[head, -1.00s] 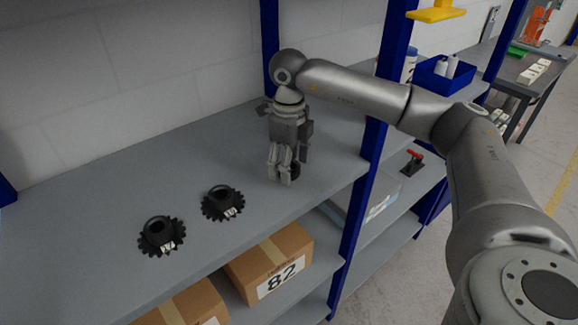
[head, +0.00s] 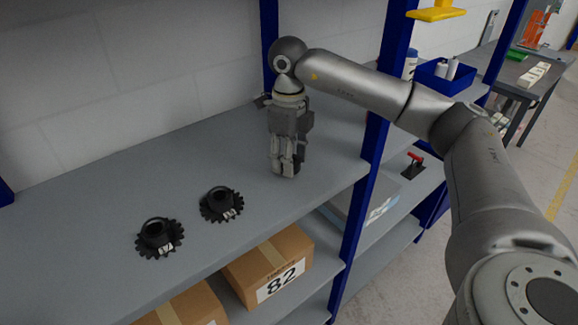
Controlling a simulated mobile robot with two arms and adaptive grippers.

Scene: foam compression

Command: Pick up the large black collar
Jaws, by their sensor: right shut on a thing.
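My right gripper (head: 285,168) points down at the right part of the upper grey shelf, near the blue post. It is shut on a dark thing, which I take to be the large black collar; the fingers hide nearly all of it, and only a dark edge shows beside them. I cannot tell for sure whether it is clear of the shelf. My left gripper is not in view.
Two black toothed parts with raised rings and white labels, a left one (head: 159,238) and a right one (head: 222,204), stand on the grey shelf (head: 90,215). A blue post (head: 362,205) rises right of the gripper. Cardboard boxes (head: 268,262) sit below.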

